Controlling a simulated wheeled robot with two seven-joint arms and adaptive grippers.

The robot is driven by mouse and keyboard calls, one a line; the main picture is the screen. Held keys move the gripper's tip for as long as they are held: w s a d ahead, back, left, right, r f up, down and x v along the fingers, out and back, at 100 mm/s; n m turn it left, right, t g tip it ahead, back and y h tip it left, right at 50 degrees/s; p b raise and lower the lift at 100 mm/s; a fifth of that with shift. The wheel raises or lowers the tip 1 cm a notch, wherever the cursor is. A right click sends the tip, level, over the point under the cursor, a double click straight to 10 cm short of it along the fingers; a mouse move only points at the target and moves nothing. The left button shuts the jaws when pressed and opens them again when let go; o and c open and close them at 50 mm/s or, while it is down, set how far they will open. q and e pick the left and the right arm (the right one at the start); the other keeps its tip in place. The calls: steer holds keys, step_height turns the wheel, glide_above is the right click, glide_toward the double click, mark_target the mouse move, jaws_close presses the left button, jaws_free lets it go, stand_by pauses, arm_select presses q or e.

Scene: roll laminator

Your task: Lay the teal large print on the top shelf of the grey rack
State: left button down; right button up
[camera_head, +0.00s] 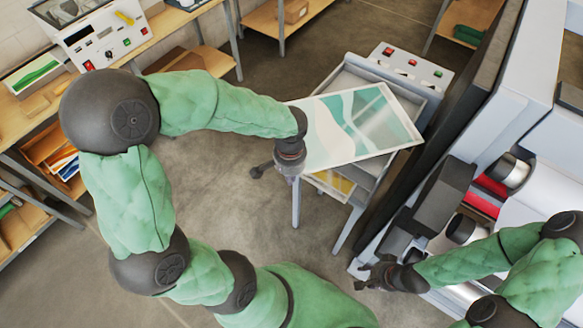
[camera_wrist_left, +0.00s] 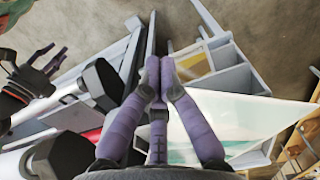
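The teal large print (camera_head: 358,122), a white sheet with teal shapes, lies across the top of the grey rack (camera_head: 372,172) in the head view. It is turned at an angle to the rack and overhangs at its left and right; whether it rests on the shelf I cannot tell. My left gripper (camera_head: 289,175) is at the print's left edge. In the left wrist view its fingertips (camera_wrist_left: 161,62) are together, with the print (camera_wrist_left: 245,118) running off to the right; the pinch itself is hidden. My right gripper (camera_head: 368,275) is empty, fingers spread, beside the laminator.
The laminator (camera_head: 485,185) with its rollers stands close on the rack's right. A lower rack shelf holds a yellow sheet (camera_head: 333,182). A bench with a control panel (camera_head: 98,38) is at the upper left. The floor left of the rack is clear.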

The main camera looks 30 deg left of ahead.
mark_target(308, 164)
arm_select(q)
steer(key=shift+w+d+f+p, duration=0.15)
steer(key=shift+w+f+p, duration=0.5)
steer(key=shift+w+f, duration=1.35)
steer(key=w+b, duration=0.1)
steer(key=w, duration=0.4)
steer(key=shift+w+d+b, duration=0.1)
steer(key=shift+d+b, duration=0.1)
steer(key=shift+b, duration=0.15)
steer(key=shift+r, duration=0.1)
